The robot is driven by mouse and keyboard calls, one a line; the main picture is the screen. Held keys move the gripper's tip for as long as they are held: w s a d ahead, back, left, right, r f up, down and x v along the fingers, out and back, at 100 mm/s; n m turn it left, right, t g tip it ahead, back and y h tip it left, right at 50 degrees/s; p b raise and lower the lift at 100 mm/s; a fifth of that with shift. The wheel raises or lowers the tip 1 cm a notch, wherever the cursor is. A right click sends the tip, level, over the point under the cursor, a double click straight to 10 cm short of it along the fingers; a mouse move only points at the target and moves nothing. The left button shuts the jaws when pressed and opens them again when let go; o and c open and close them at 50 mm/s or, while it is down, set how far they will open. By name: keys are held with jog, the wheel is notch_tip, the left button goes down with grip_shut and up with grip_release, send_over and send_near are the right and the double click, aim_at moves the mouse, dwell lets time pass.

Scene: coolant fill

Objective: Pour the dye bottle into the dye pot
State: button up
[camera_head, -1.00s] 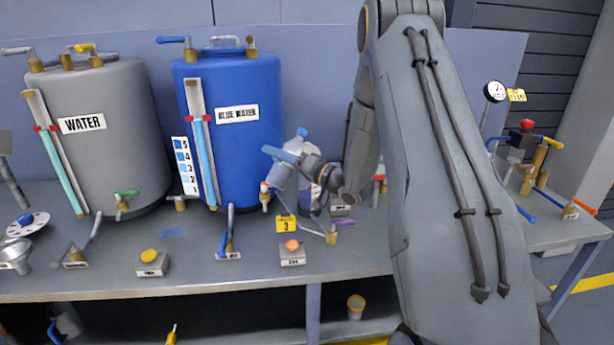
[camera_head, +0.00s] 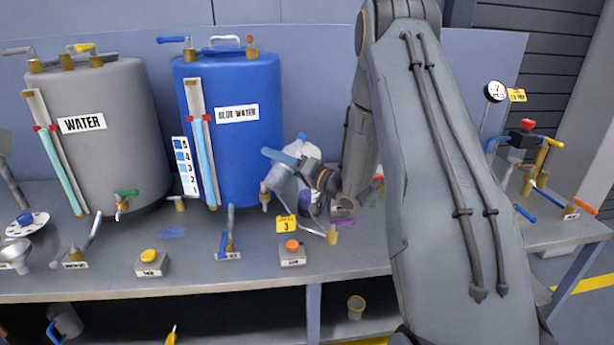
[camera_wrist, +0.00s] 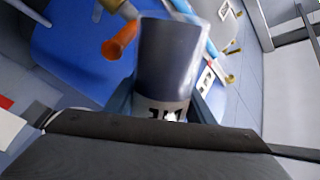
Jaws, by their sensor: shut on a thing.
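In the wrist view the bottle (camera_wrist: 172,55) stands between both fingers, grey and see-through, with a dark-lettered label partly hidden by my gripper. No flow from the bottle can be made out.
The blue tank (camera_head: 238,150) and the grey water tank (camera_head: 100,150) stand on the bench (camera_head: 185,283).

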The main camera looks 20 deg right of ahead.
jog(key=shift+a+f+m, duration=0.1)
jog(key=shift+f+m, duration=0.15)
jog(key=shift+m, duration=0.15)
jog(key=shift+s+a+r+m+t+h+p, duration=0.15)
jog(key=shift+r+m+p, duration=0.15)
jog(key=shift+r+m, duration=0.15)
jog(key=shift+s+a+r+m+t+h+p, duration=0.15)
jog(key=shift+r+m+p, duration=0.15)
jog(key=shift+m, duration=0.25)
dwell(1.3)
jog(key=shift+m, duration=0.6)
dwell(1.6)
